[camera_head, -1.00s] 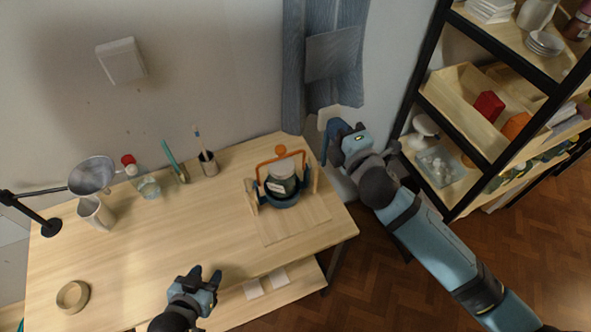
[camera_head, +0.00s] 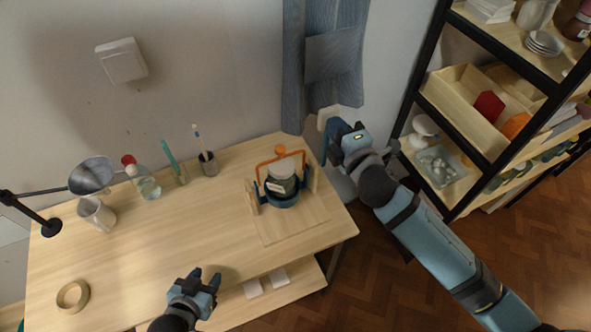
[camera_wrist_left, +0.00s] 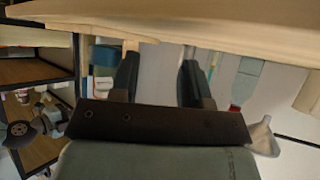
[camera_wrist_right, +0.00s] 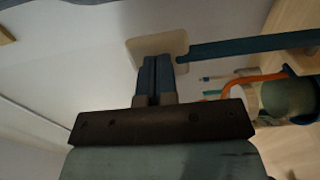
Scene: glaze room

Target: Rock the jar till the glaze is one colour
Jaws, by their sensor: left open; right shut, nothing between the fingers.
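The jar (camera_head: 283,185), grey-green with a pale lid and a white label, sits in a dark blue cradle (camera_head: 281,201) under an orange hoop (camera_head: 281,153). It also shows in the right wrist view (camera_wrist_right: 289,96); the state of its glaze cannot be told. A teal bar (camera_wrist_right: 245,46) runs from the cradle side to a pale paddle (camera_wrist_right: 150,46). My right gripper (camera_head: 328,133) is shut and empty beside the paddle, its fingertips (camera_wrist_right: 155,59) overlapping it in view; contact cannot be told. My left gripper (camera_head: 206,273) is open and empty at the table's front edge.
The cradle stands on a board (camera_head: 290,232) at the right of the table (camera_head: 170,240). A tape ring (camera_head: 72,296) lies front left. A shelf (camera_head: 462,150) stands right. The table middle is clear.

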